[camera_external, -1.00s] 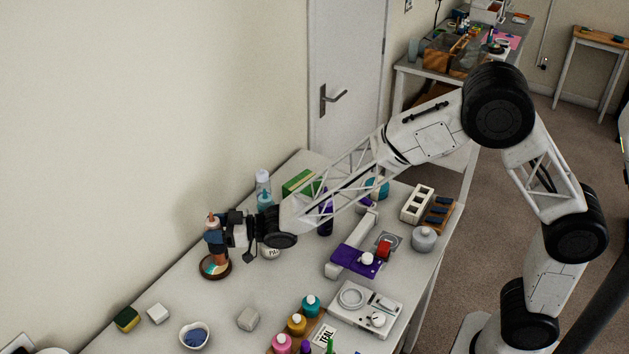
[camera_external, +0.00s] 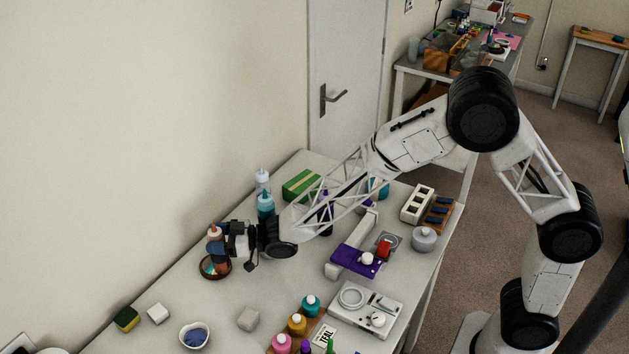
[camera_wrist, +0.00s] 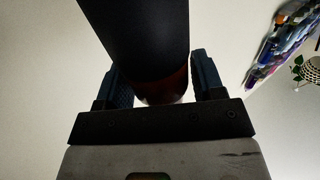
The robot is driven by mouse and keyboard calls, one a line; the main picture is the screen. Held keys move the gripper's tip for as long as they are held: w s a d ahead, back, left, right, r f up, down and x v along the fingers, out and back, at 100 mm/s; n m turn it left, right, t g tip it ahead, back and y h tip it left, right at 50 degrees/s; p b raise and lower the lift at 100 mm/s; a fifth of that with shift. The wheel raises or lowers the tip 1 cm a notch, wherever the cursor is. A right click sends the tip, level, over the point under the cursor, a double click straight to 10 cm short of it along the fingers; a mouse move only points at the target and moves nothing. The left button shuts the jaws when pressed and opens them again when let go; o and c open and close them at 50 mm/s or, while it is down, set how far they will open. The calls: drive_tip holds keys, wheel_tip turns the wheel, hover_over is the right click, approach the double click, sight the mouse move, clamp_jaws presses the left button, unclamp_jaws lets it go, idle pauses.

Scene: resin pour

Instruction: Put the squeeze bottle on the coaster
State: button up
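The squeeze bottle (camera_external: 214,231), with an orange tip, is upright at the far left of the table. My gripper (camera_external: 217,246) is shut on it from the right, and the fingers hide much of its body. In the wrist view, the bottle (camera_wrist: 160,90) is dark with a reddish-brown part, between the two blue-grey fingers of my gripper (camera_wrist: 163,85). The round coaster (camera_external: 206,276), dark-rimmed with a multicoloured face, lies directly below the bottle. I cannot tell whether the bottle's base touches it.
A clear bottle with teal liquid (camera_external: 265,205) and a green box (camera_external: 301,185) stand behind my gripper. A white bowl (camera_external: 194,336), a white block (camera_external: 158,313) and a sponge (camera_external: 127,319) are in front. A purple stand (camera_external: 352,262) and a scale (camera_external: 365,308) are to the right.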

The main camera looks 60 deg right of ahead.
drive_tip(key=shift+o, duration=1.1)
drive_tip(key=shift+r, duration=0.2)
drive_tip(key=v, duration=1.2)
